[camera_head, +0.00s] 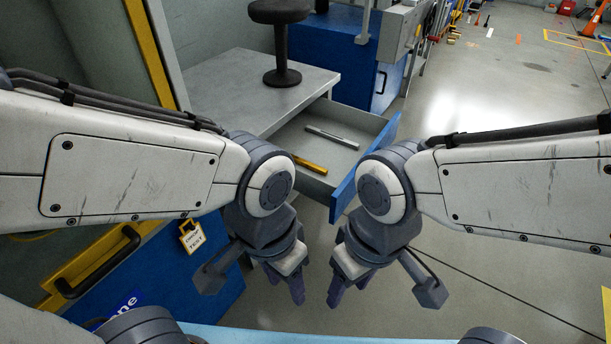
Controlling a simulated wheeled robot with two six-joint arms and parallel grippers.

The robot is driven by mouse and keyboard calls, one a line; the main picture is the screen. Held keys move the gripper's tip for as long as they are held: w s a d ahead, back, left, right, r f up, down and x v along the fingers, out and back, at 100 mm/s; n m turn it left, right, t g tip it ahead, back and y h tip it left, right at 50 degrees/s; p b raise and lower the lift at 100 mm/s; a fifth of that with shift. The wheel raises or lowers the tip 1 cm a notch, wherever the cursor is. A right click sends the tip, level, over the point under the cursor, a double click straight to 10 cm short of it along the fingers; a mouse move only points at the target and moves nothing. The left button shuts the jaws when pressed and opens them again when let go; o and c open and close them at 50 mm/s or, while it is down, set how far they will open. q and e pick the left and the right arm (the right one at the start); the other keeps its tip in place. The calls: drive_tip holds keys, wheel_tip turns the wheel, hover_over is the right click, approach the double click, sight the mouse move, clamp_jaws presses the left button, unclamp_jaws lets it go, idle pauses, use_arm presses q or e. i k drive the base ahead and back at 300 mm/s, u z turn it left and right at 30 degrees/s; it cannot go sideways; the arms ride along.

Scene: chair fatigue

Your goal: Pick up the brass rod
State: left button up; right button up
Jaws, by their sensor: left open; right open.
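The brass rod (311,165) lies in an open grey drawer with a blue front (366,165). Its left end is hidden behind my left arm. A silver rod (332,137) lies further back in the same drawer, apart from the brass one. My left gripper (285,292) is open and empty, pointing down in front of the drawer, nearer to me than the brass rod. My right gripper (347,290) is open and empty beside it, to the right. Neither gripper touches a rod.
A grey bench top (235,90) is behind the drawer, with a black stool-like object (282,45) on it. A blue cabinet (338,50) stands behind. Open floor (500,120) lies to the right.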

sight(314, 167)
drive_tip(key=z, duration=2)
drive_tip(key=i, duration=1.2)
drive_tip(key=u, duration=3.35)
drive_tip(key=i, duration=0.5)
